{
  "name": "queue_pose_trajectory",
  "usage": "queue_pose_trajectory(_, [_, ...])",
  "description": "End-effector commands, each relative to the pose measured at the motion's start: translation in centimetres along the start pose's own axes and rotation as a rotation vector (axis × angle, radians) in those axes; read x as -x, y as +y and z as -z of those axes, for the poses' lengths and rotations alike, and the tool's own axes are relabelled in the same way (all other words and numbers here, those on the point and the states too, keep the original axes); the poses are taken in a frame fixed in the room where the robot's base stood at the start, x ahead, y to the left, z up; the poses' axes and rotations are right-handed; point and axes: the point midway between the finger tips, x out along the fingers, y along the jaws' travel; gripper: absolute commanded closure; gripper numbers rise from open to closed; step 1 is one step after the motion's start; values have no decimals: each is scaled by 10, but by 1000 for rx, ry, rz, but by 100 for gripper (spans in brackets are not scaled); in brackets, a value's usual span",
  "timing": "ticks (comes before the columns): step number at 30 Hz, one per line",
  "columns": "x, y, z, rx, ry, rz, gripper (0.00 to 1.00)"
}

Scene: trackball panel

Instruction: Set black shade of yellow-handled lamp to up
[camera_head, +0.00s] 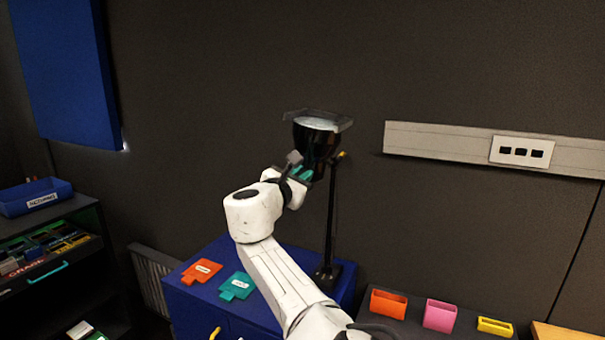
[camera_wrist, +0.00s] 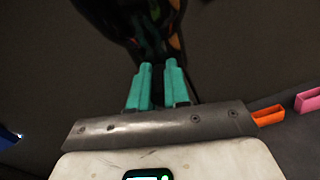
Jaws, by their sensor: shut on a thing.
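The lamp stands on the blue cabinet, with a black post (camera_head: 330,215) and a small yellow handle (camera_head: 341,155) at the post's top. Its black shade (camera_head: 312,143) is tipped with its pale open side facing upward, and a grey flat frame surrounds the rim. My gripper (camera_head: 304,173) has teal fingers at the lower left of the shade. In the wrist view the gripper (camera_wrist: 160,72) is closed to a narrow gap, against the dark glossy shade (camera_wrist: 145,22). The exact grip point is hidden in the dark.
The blue cabinet (camera_head: 200,298) carries an orange tag (camera_head: 201,270) and a teal tag (camera_head: 237,286). Orange (camera_head: 388,303), pink (camera_head: 440,315) and yellow (camera_head: 495,326) bins sit at right. A grey wall rail (camera_head: 440,141) holds a socket plate. The wall behind the lamp is bare.

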Motion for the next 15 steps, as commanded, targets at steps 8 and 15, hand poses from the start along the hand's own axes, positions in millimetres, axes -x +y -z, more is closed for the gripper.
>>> queue_pose_trajectory(8, [-1,-3,4,114,3,7,100])
queue_pose_trajectory(15, [-1,-3,4,144,4,7,100])
